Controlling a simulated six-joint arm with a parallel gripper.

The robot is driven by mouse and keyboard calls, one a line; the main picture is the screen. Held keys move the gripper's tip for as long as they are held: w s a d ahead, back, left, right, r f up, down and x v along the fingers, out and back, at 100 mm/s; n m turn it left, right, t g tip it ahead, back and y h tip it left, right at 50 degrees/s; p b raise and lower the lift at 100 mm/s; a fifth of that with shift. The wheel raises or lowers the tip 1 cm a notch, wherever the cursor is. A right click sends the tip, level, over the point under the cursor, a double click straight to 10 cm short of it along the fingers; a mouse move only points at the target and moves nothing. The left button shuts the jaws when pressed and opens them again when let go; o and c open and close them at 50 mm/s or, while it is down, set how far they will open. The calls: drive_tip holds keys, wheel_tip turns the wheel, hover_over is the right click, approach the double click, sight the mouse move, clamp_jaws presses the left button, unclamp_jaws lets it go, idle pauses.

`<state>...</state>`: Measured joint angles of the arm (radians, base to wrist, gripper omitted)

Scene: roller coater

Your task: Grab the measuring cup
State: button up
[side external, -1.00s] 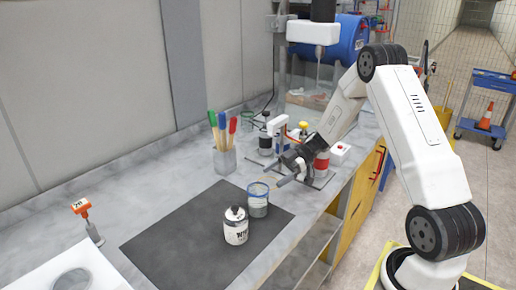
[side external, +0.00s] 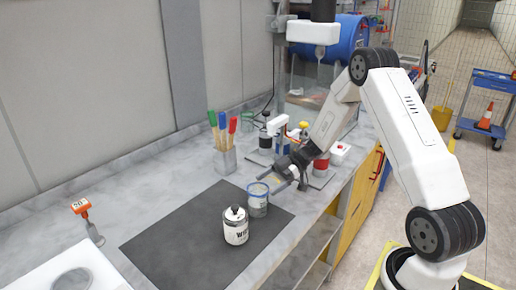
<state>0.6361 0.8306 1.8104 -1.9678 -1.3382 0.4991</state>
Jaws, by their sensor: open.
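The measuring cup appears to be the clear cup with blue markings (side external: 258,201), standing upright on the black mat (side external: 180,235). A white can with a black top (side external: 235,227) stands just in front of it and to its left. My gripper (side external: 288,184) is open, with its fingers pointing down and left. In the picture it is just right of and above the cup's rim. The fingers look apart from the cup and nothing is between them.
A holder with coloured-handled tools (side external: 224,160) stands behind the mat. An orange-topped device (side external: 86,218) stands at left. The left of the mat is clear.

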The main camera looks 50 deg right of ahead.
sight(250, 197)
drive_tip(key=shift+x, duration=2.25)
drive_tip(key=shift+s+f, duration=0.1)
drive_tip(key=shift+s, duration=0.05)
drive_tip(key=c, duration=1.1)
drive_tip(key=shift+c, duration=0.2)
drive_tip(key=shift+r, duration=0.8)
drive_tip(key=s+a+r, duration=0.2)
drive_tip(key=s+r, duration=0.9)
drive_tip(key=s, duration=0.3)
drive_tip(key=shift+r, duration=0.25)
drive_tip(key=shift+w, duration=0.1)
